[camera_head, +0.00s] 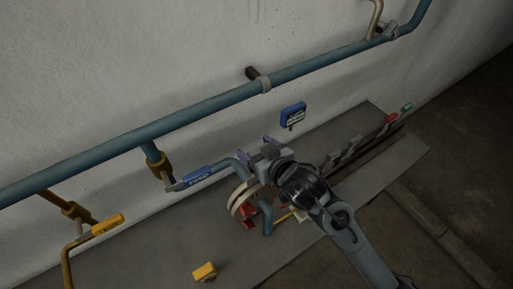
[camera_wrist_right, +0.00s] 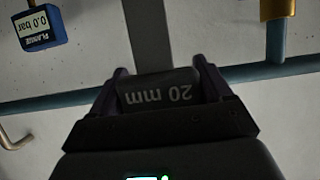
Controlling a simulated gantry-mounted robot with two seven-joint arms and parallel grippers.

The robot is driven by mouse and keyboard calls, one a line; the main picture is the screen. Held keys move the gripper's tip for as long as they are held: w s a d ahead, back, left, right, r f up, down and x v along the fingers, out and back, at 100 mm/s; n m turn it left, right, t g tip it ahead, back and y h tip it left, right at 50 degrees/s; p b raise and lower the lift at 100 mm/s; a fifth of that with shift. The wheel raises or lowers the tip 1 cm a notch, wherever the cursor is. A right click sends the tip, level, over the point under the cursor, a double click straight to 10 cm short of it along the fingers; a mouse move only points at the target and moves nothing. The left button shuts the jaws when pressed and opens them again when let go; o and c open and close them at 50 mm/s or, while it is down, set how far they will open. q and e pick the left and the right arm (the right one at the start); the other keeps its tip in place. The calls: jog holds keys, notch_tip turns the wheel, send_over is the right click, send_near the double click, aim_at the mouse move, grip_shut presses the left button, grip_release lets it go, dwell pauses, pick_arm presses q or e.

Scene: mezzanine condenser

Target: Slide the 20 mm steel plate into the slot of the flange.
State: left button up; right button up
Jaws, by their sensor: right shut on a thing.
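My right gripper (camera_head: 272,152) is above the cream, round-edged flange (camera_head: 240,198) at the pipe, with its arm coming in from the lower right. In the right wrist view, my right gripper (camera_wrist_right: 160,85) is shut on a dark steel plate (camera_wrist_right: 160,93) marked "20 mm", the lettering upside down. A grey strip (camera_wrist_right: 147,35) runs up beyond the fingers; I cannot tell whether it is part of the plate. In the head view the gripper and wrist hide most of the plate, and the slot cannot be made out. My left gripper is not in view.
A teal pipe (camera_head: 200,107) runs along the wall. A blue gauge (camera_head: 292,115) stands behind the gripper; a blue-handled valve (camera_head: 193,177) and yellow-handled valve (camera_head: 107,224) are to the left. A yellow block (camera_head: 204,271) lies in front. Red (camera_head: 390,119) and green (camera_head: 406,107) pieces stand right.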

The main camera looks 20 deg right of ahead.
jog(key=shift+f+b, duration=0.4)
jog(key=shift+f, duration=0.15)
jog(key=shift+f+b, duration=0.7)
jog(key=shift+f, duration=0.25)
jog(key=shift+f+b, duration=0.6)
jog(key=shift+f, duration=0.2)
jog(key=shift+f+b, duration=0.65)
jog(key=shift+f, duration=0.3)
jog(key=shift+f+b, duration=0.55)
jog(key=shift+f, duration=0.25)
jog(key=shift+f+b, duration=0.55)
jog(key=shift+f, duration=0.25)
jog(key=shift+f+b, duration=0.4)
jog(key=shift+f, duration=0.3)
jog(key=o, duration=1.6)
